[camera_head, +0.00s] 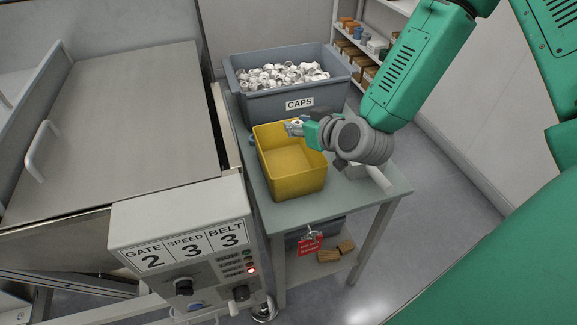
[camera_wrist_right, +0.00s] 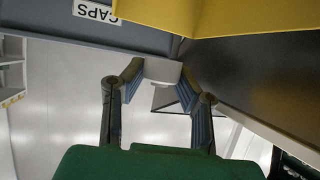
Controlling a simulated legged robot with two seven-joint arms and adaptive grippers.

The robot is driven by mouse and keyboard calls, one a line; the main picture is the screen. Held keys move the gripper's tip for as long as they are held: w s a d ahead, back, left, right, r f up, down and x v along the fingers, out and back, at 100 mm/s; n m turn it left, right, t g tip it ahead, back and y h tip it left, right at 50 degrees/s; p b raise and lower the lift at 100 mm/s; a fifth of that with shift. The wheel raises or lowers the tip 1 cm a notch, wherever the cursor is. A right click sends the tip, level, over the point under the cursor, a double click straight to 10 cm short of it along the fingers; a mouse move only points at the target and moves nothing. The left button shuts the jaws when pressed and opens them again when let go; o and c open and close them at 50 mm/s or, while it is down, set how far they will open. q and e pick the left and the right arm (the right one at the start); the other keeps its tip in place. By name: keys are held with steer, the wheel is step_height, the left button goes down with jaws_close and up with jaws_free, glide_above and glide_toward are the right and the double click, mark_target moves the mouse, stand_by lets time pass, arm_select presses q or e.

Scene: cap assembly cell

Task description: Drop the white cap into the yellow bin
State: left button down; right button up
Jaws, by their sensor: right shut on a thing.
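The yellow bin (camera_head: 298,185) stands on a grey table, and the inside that I can see looks empty. My right gripper (camera_head: 293,128) is at the bin's back rim, with its tips over or just above the opening. It is shut on a white cap, which shows pale grey between the fingertips in the right wrist view (camera_wrist_right: 158,70). In the head view the cap is small and partly covered by the fingers. Part of the yellow bin (camera_wrist_right: 170,14) shows at the top of the wrist view. My left gripper is not in view.
A grey bin labelled CAPS (camera_head: 345,92), full of white caps, stands behind the yellow bin. A control panel (camera_head: 185,235) and a metal machine cover (camera_head: 115,120) lie to the left. A white object (camera_head: 378,178) rests on the table's right side. Shelves stand at the back.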

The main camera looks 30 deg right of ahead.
steer(key=shift+d, duration=0.1)
steer(key=o, duration=0.7)
steer(key=shift+r, duration=0.1)
steer(key=shift+o, duration=0.2)
steer(key=shift+a+r, duration=0.1)
steer(key=shift+a, duration=0.45)
step_height(320, 180, up, 9)
steer(key=shift+f, duration=0.1)
steer(key=shift+a+r, duration=0.1)
steer(key=shift+r, duration=0.45)
